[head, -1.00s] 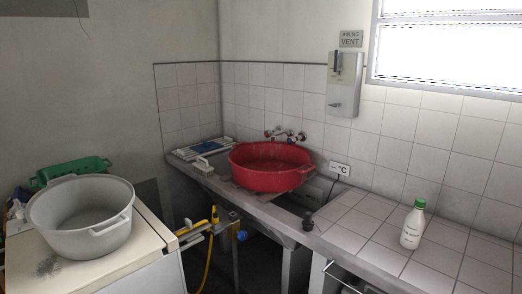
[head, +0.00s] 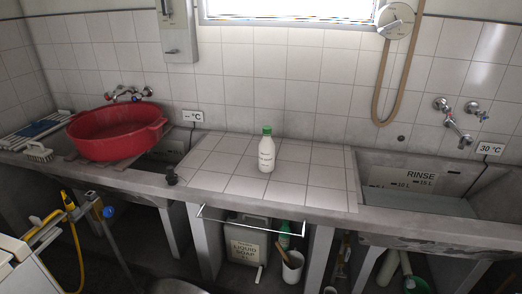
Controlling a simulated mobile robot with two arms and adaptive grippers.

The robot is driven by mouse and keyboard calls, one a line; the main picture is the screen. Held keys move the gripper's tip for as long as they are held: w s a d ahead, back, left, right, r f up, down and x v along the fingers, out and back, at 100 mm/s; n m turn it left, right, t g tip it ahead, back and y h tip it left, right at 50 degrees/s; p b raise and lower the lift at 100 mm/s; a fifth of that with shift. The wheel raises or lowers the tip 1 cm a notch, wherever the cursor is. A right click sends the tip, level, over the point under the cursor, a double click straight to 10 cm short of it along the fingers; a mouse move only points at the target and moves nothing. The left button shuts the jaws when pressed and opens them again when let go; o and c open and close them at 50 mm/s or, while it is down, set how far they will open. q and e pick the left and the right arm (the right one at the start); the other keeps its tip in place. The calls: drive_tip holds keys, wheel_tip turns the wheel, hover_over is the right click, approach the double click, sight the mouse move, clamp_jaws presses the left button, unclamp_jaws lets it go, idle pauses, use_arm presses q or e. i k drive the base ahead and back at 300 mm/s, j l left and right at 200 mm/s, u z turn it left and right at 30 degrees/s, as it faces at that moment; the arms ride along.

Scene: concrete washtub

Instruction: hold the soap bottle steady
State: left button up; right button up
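A white bottle with a green cap (head: 266,150) stands upright on the tiled counter (head: 215,178) in the middle of the head view. Its label is too small to read, so I cannot tell if it is the soap bottle. A pale jug marked "LIQUID SOAP" (head: 247,243) stands on the shelf under the counter, behind a white rail. Neither of my grippers shows in the head view, and nothing is touching the white bottle.
A red basin (head: 117,132) sits on the left of the counter, with a brush (head: 38,151) beside it. A rinse tub (head: 420,201) is sunk at the right. A hose (head: 397,75) hangs on the wall. The tiles around the bottle are clear.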

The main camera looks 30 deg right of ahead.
sight(266, 147)
drive_tip(key=i+l, duration=0.1)
drive_tip(key=l, duration=0.25)
drive_tip(key=l+z, duration=0.1)
drive_tip(key=l, duration=0.3)
drive_tip(key=i+l, duration=0.15)
drive_tip(key=l, duration=0.2)
drive_tip(key=i+l+z, duration=0.15)
drive_tip(key=l, duration=0.25)
drive_tip(key=i+l, duration=0.1)
drive_tip(key=l, duration=0.25)
